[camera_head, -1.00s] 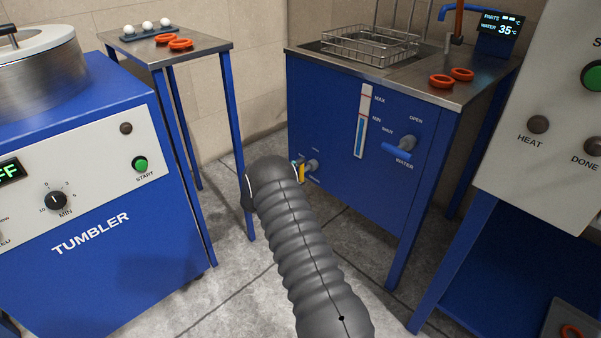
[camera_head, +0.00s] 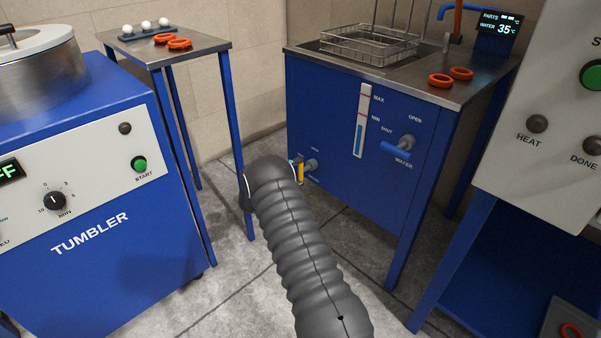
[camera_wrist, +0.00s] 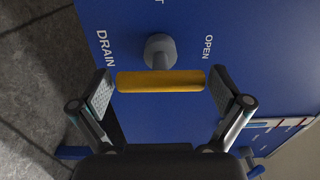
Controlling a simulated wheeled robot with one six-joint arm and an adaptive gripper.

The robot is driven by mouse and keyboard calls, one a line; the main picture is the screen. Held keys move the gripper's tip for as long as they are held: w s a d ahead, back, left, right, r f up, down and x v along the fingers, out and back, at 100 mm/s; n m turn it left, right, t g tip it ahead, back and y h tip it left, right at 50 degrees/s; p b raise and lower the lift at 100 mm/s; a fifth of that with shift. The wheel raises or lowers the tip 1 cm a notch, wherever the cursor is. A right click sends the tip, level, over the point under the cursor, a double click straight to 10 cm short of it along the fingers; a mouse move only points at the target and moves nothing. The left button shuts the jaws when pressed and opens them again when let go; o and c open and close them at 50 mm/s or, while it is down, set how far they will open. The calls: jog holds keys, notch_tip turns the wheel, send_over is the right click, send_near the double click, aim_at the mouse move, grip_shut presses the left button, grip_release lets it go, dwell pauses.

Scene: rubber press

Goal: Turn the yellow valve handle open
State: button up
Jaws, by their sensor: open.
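The yellow valve handle (camera_wrist: 161,81) is a short bar on a grey stem (camera_wrist: 160,50) on the blue tank front, with the words DRAIN and OPEN beside it in the wrist view. My gripper (camera_wrist: 160,91) is open, with one finger near each end of the bar. Small gaps seem to show between the fingers and the bar ends; contact cannot be told for sure. In the head view only a sliver of the yellow handle (camera_head: 301,172) shows, as my arm hides the rest and the gripper.
A blue water valve handle (camera_head: 395,150) sits higher on the same tank, right of a level gauge (camera_head: 361,120). A wire basket (camera_head: 368,45) and orange rings (camera_head: 441,80) are on top. The tumbler (camera_head: 90,220) stands left, a grey control panel (camera_head: 545,110) right.

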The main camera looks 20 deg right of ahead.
jog(key=v, duration=1.1)
jog(key=shift+a, duration=0.3)
jog(key=shift+s, duration=0.1)
jog(key=s+f+m+g+y, duration=0.3)
jog(key=s+f+m+g, duration=0.3)
jog(key=s+m, duration=0.4)
jog(key=s+r+m+g+y, duration=0.25)
jog(key=s+m, duration=0.35)
jog(key=m, duration=0.3)
jog(key=s+a+r+m+t+y, duration=0.2)
jog(key=s+a+r+m+y, duration=0.1)
jog(key=s+r+m, duration=0.4)
jog(key=s+a+r+m+t+y, duration=0.3)
jog(key=s+r+m, duration=0.4)
jog(key=s+r, duration=0.6)
jog(key=s+a+r+m+t+y, duration=0.3)
jog(key=s+a+r+m+y, duration=0.2)
jog(key=r, duration=0.7)
jog(key=s+m, duration=0.2)
jog(key=s, duration=0.2)
jog(key=shift+s, duration=0.4)
